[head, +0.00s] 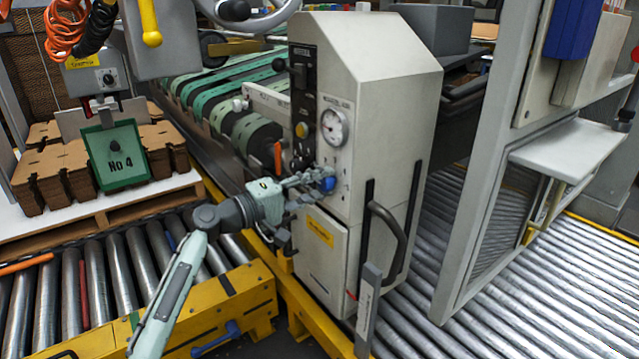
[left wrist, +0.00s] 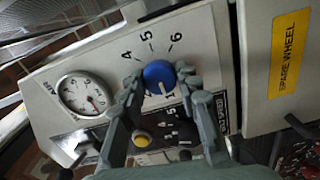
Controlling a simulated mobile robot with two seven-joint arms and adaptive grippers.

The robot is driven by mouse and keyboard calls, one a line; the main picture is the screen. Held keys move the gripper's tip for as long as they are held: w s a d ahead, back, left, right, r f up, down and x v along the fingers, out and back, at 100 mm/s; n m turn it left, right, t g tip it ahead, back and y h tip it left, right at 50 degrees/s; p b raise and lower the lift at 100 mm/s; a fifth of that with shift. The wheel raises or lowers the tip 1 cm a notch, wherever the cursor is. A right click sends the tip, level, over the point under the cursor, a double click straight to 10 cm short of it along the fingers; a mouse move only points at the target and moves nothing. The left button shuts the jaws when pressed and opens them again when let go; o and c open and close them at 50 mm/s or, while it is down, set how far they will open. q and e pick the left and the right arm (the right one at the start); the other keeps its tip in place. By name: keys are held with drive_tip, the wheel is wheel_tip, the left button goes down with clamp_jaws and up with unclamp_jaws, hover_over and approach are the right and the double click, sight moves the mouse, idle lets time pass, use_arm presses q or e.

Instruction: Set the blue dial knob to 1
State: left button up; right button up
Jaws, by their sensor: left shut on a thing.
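The blue dial knob (head: 328,184) is on the front face of the grey machine cabinet (head: 385,95), below a round gauge. In the left wrist view the knob (left wrist: 158,73) has a white pointer line running toward the bottom of the picture. The numbers 4, 5 and 6 show above it; the lower numbers are partly hidden by my fingers, so I cannot tell which one the pointer meets. My left gripper (head: 316,183) is shut on the knob, with one finger on each side (left wrist: 160,84). My right gripper is not in view.
The pressure gauge (head: 333,127) and a black switch panel (head: 303,95) with a yellow button (head: 302,130) are close to the knob. A black handle (head: 392,235) sticks out at lower right. Rollers (head: 535,300) lie to the right, and a yellow frame (head: 235,300) stands in front.

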use_arm(q)
drive_tip(key=shift+f, duration=0.1)
drive_tip(key=o, duration=1.2)
drive_tip(key=shift+c, duration=0.2)
drive_tip(key=shift+s+a, duration=0.1)
drive_tip(key=v, duration=1.1)
drive_tip(key=shift+s+a, duration=0.25)
drive_tip(key=shift+a, duration=0.05)
